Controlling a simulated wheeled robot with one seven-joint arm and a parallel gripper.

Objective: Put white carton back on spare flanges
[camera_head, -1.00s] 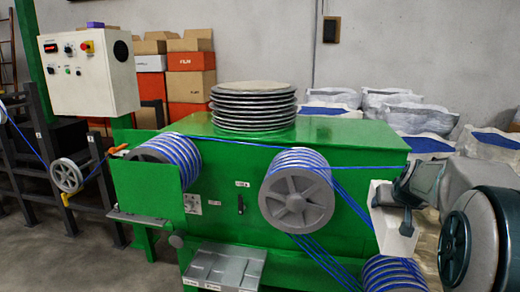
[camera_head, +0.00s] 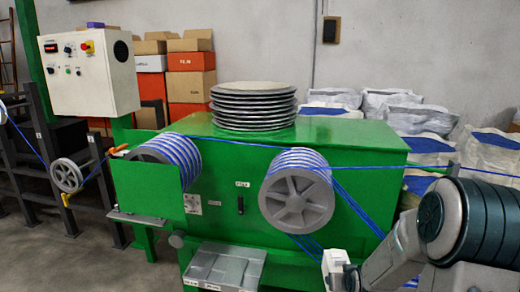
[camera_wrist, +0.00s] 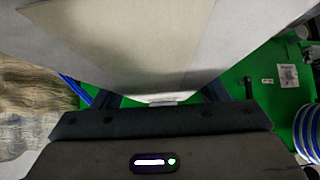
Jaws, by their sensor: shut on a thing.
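The white carton (camera_head: 334,262) is at the bottom edge of the head view, right of centre, in front of the green machine. My gripper (camera_head: 350,277) is shut on it; the fingertips are hard to make out there. In the wrist view the carton (camera_wrist: 160,45) fills the top middle, close to the camera, and hides most of the fingers. The spare flanges (camera_head: 253,105) are a stack of round grey discs on top of the green machine, well above and left of the carton.
The green machine's top (camera_head: 350,132) is clear right of the flanges. Blue cable runs over a large grey wheel (camera_head: 297,200) and on to the right, above the carton. A grey tray (camera_head: 222,268) stands low in front. White sacks (camera_head: 390,100) stand behind.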

